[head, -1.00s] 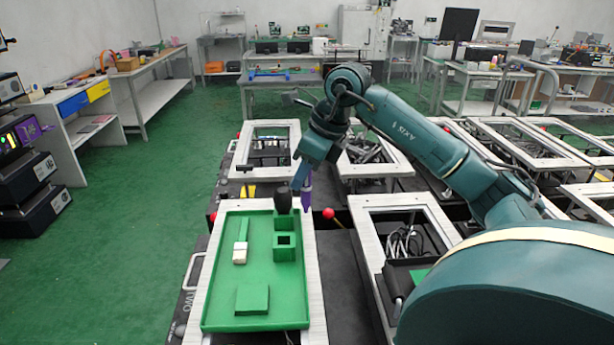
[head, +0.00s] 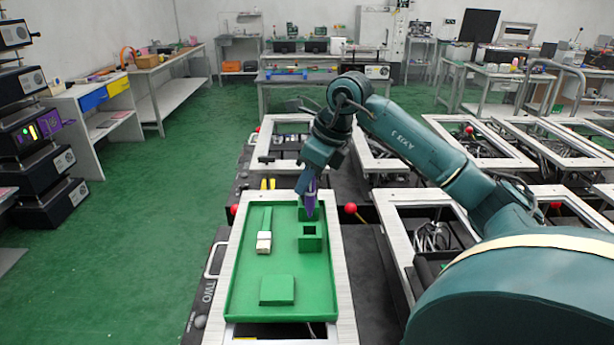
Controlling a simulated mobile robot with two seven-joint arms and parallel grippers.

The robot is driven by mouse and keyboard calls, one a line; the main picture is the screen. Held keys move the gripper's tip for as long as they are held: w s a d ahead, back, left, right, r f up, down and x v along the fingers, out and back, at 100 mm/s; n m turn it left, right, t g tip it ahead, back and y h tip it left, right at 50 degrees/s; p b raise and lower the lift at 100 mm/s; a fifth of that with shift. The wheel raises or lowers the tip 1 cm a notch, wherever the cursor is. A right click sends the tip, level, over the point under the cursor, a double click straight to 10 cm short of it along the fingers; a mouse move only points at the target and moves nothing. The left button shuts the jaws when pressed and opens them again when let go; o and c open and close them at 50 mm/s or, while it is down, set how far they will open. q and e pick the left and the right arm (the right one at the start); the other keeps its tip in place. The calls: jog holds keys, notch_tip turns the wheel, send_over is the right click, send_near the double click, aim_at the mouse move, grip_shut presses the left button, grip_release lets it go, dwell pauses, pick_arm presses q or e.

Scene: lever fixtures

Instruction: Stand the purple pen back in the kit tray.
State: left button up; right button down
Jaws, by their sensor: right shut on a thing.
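The purple pen (head: 311,200) is upright in my right gripper (head: 308,183), which is shut on it. It is over the back of the green kit tray (head: 252,296), in line with the rear green holder (head: 303,214). I cannot tell whether its lower end is above, behind or inside that holder. A front green holder (head: 312,244) with a square opening stands just nearer in the tray. My left gripper is not in view.
A white block (head: 264,242) lies on a green strip at the tray's left. A low green block (head: 277,290) sits at the front. Red knobs (head: 350,208) stand near the tray's far end. Framed fixtures (head: 420,205) fill the right side.

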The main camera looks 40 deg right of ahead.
aim_at(307, 207)
notch_tip(307, 207, down, 2)
jog(key=shift+f+b, duration=0.1)
jog(key=shift+b, duration=0.5)
notch_tip(307, 207, down, 2)
jog(key=shift+f+b, duration=0.25)
jog(key=shift+b, duration=0.75)
jog(key=shift+f+b, duration=0.5)
jog(key=shift+f, duration=0.15)
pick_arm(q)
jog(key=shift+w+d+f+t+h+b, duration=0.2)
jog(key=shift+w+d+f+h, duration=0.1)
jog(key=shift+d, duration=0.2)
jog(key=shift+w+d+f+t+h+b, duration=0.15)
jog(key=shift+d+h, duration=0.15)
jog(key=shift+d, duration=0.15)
pick_arm(e)
jog(key=shift+f, duration=0.5)
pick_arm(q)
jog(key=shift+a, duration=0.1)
pick_arm(e)
jog(key=c, duration=1.3)
grip_release()
jog(key=shift+o, duration=0.2)
